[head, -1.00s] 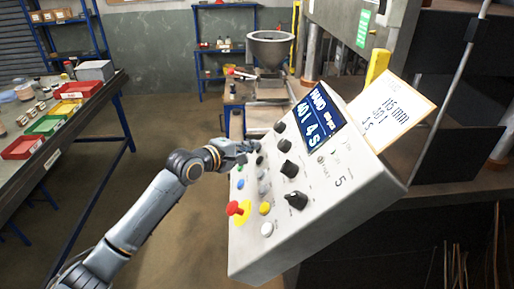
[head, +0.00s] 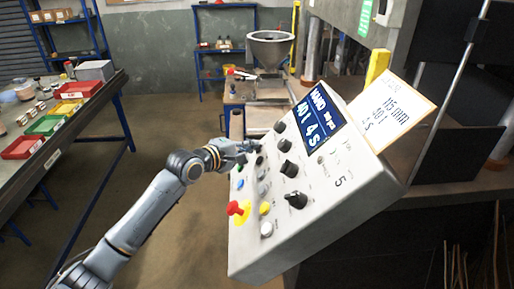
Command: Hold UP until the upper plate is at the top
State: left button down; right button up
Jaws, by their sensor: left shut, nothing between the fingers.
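The grey control box (head: 330,215) leans across the middle, with a screen (head: 318,120) reading HAND, 40 t and 4 s. My left gripper (head: 250,146) is shut and empty, its fingertips at the upper left edge of the panel's button column. The button under the fingertips is hidden, and I cannot tell whether it is pressed in. The press's upper plate (head: 345,12), a grey block with a green label, is at the top right, partly cut off by the frame. My right gripper is not in view.
A red stop button (head: 238,208) and dark knobs (head: 294,199) sit on the panel. A card (head: 393,109) reading 115 mm, 40 t stands behind the box. A table (head: 105,108) with red and green bins is at left. A hopper (head: 271,48) stands at the back.

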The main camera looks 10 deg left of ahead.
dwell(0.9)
pick_arm(q)
jog(key=shift+s+a+r+p, duration=0.2)
jog(key=shift+a+r+p, duration=0.4)
jog(key=shift+p, duration=0.1)
jog(key=shift+a+r+p, duration=0.3)
jog(key=shift+p, duration=0.05)
jog(key=a+r+p, duration=0.1)
jog(key=s+a+r+p, duration=0.1)
jog(key=a, duration=0.1)
jog(key=shift+r, duration=0.3)
